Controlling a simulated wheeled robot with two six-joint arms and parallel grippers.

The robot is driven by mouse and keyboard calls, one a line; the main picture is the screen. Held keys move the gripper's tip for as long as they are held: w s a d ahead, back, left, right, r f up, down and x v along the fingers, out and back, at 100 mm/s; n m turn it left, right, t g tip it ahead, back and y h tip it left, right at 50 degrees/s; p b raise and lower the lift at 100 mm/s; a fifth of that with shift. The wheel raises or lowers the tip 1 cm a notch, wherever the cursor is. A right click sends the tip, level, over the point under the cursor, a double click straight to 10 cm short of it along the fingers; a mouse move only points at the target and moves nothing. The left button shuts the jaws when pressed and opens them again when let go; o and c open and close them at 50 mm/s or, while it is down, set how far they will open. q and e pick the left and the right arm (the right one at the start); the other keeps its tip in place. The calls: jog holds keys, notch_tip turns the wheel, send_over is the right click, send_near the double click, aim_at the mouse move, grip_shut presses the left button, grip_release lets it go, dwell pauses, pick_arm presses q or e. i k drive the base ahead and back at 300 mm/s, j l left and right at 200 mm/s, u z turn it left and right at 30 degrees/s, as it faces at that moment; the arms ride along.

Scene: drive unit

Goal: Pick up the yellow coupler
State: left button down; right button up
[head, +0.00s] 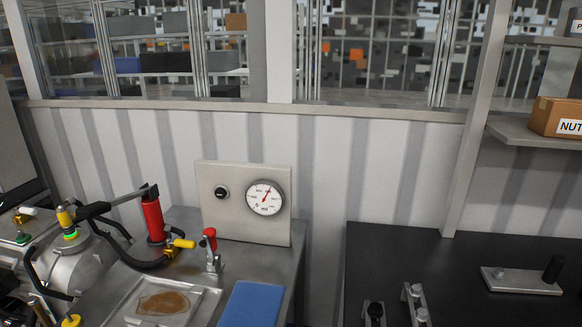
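A yellow coupler (183,243) lies on the steel bench at the end of a black hose, just right of the base of the red hand pump (153,218). The pump's black lever reaches left over a grey metal drive unit (70,268). A second yellow fitting (65,217) stands upright on top of the drive unit, above a green ring (70,235). Neither of my grippers shows in the head view.
A red-handled toggle clamp (212,254) stands right of the coupler. A steel tray (128,304) with a brown stain and a blue pad (252,304) lie in front. A gauge panel (245,202) stands behind. A gap separates the bench from a dark table (450,265) at right.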

aim_at(63, 216)
jog(key=u, duration=1.55)
jog(key=i+j+z, duration=0.1)
jog(key=i+j, duration=0.35)
jog(key=j, duration=0.2)
jog(key=i+j+z, duration=0.15)
jog(key=i+j, duration=0.3)
jog(key=j, duration=0.3)
jog(key=l+z, duration=0.05)
